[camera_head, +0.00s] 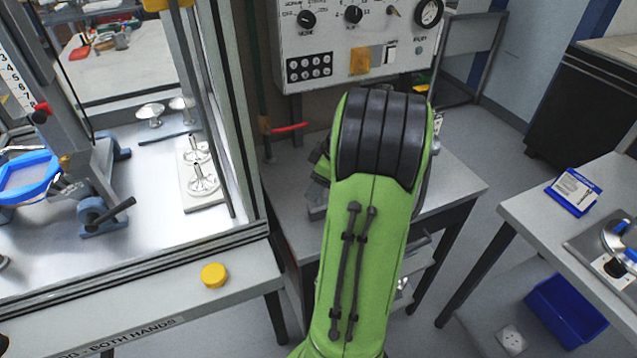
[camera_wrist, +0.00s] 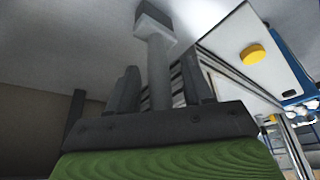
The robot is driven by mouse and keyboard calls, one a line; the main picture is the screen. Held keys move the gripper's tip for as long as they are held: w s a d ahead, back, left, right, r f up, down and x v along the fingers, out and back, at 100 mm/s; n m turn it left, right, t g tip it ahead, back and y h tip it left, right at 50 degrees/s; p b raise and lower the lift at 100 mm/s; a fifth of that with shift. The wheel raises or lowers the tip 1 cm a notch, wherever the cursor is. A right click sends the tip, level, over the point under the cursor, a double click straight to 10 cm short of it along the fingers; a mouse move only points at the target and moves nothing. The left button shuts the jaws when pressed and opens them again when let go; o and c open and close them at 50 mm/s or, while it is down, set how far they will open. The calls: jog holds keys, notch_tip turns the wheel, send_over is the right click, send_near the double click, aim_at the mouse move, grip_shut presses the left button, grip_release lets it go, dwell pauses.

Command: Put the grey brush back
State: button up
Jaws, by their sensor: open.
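In the wrist view, a grey tool that looks like the grey brush (camera_wrist: 157,62) has a straight handle and a wider block-shaped head with a dark end. My gripper (camera_wrist: 162,82) is open, with one dark finger on each side of the handle. A gap shows between the handle and the right finger; contact on the left side is hard to judge. The handle's lower end is hidden by the gripper body. In the head view my green arm covers the gripper and most of the area around it, so I cannot make out the brush there.
A grey bench (camera_head: 455,180) stands behind my arm, under a control panel (camera_head: 355,45). A framed machine with a yellow button (camera_head: 214,275) is at left. At right, a table holds a blue-and-white box (camera_head: 574,191), with a blue bin (camera_head: 566,312) below. Floor shows between them.

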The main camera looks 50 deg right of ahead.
jog(key=p+v, duration=0.5)
jog(key=v, duration=0.7)
jog(key=w+a+r+m, duration=0.1)
jog(key=w+a+r, duration=0.15)
jog(key=a, duration=0.65)
jog(key=w+a+r, duration=0.2)
jog(key=w+a, duration=0.1)
jog(key=a, duration=0.7)
jog(key=s+a+f+m+t+h, duration=0.1)
jog(key=s+a+f+m, duration=0.1)
jog(key=s+a, duration=0.8)
jog(key=a, duration=0.2)
jog(key=shift+s+a+f, duration=0.15)
jog(key=shift+a+f, duration=0.2)
jog(key=shift+a, duration=0.05)
jog(key=shift+c, duration=0.9)
